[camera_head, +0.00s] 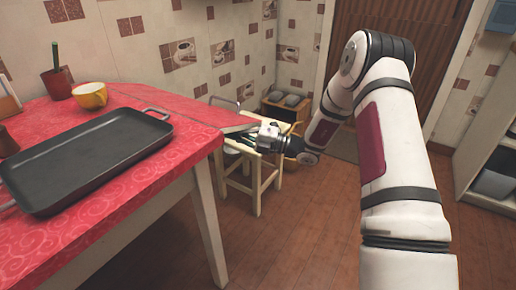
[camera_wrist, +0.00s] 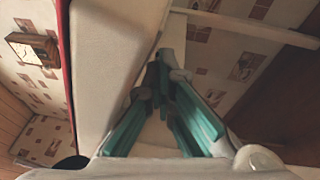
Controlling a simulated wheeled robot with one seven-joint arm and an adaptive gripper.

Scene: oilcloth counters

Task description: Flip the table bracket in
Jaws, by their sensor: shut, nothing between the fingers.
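The table (camera_head: 190,112) has a red patterned oilcloth top and pale wooden legs. My gripper (camera_head: 240,138) is low beside the table's far right corner, just below the height of the top. In the wrist view, my gripper (camera_wrist: 160,65) has teal fingers drawn together with nothing between them. The fingertips are close to a broad pale panel of the table (camera_wrist: 110,50); I cannot tell whether they touch it. A pale bar (camera_wrist: 245,26) crosses beyond the fingers; I cannot tell whether it is the bracket. The bracket cannot be made out for certain in the head view.
A wooden stool (camera_head: 257,180) stands below my gripper. Shelves (camera_head: 484,180) stand at the right. The floor (camera_head: 300,240) is clear in front.

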